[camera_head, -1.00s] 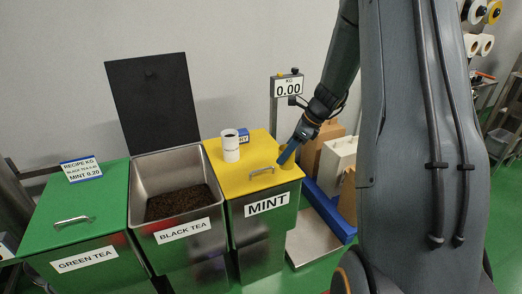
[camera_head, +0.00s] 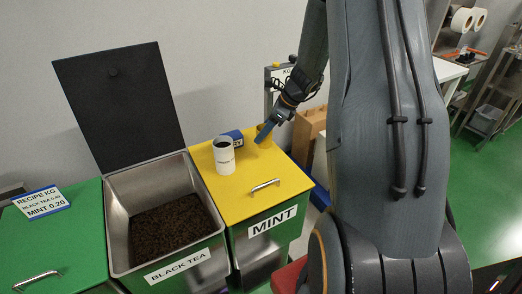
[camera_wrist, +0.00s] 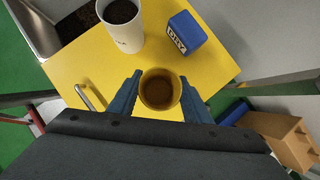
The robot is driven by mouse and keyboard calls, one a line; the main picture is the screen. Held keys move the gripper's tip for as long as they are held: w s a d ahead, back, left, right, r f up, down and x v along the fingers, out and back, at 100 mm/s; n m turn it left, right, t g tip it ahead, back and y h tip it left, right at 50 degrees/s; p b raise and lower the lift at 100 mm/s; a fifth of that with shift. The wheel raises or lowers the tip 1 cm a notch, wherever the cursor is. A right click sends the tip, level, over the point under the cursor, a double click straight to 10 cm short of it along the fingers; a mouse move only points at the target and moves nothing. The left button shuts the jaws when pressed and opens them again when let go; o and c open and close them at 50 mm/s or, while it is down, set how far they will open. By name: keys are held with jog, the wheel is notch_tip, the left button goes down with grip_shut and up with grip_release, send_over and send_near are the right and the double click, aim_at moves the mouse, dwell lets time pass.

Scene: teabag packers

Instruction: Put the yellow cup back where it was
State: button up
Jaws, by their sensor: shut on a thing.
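The yellow cup (camera_wrist: 159,90) is between the two blue fingers of my gripper (camera_wrist: 160,96) in the wrist view, with its brownish inside facing the camera. My gripper is shut on it. In the head view my gripper (camera_head: 264,134) is over the back right corner of the yellow mint bin lid (camera_head: 228,194), and a small part of the yellow cup (camera_head: 262,130) shows beside the fingers. I cannot tell whether the cup touches the lid.
A white cup (camera_head: 224,158) with dark contents and a blue box (camera_head: 234,138) stand on the mint lid, left of my gripper. The lid has a metal handle (camera_head: 265,185). The black tea bin (camera_head: 120,205) is open. Cardboard boxes (camera_head: 308,130) stand to the right.

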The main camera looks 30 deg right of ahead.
jog(key=shift+f+p, duration=0.85)
jog(key=shift+f, duration=3)
jog(key=o, duration=1)
jog(key=shift+f, duration=0.1)
jog(key=shift+o, duration=0.2)
